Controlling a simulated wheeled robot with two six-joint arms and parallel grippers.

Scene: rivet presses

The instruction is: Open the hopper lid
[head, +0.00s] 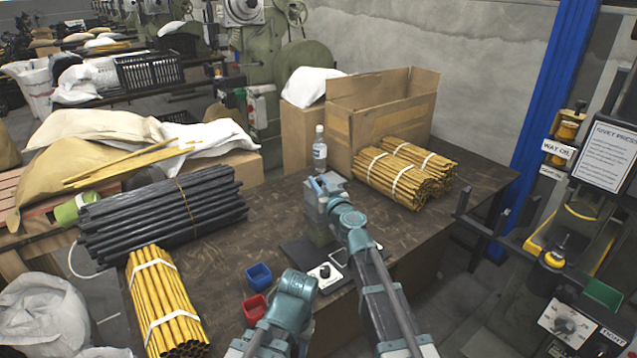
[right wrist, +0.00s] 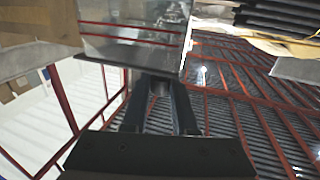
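A small press stands on the table, with a dark base plate (head: 297,253) and a grey, box-like upper part that I take for the hopper (head: 311,203). My right gripper (head: 322,184) is at its top, partly hidden by my own wrist. In the right wrist view, the right gripper's two dark fingers (right wrist: 160,107) stand apart, with a short dark post (right wrist: 160,86) between their tips, under a shiny grey box with red lines (right wrist: 132,32). I cannot tell whether they grip the post. My left arm is low in the middle of the head view; its fingers do not show.
Black rods (head: 160,213) lie farther left.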

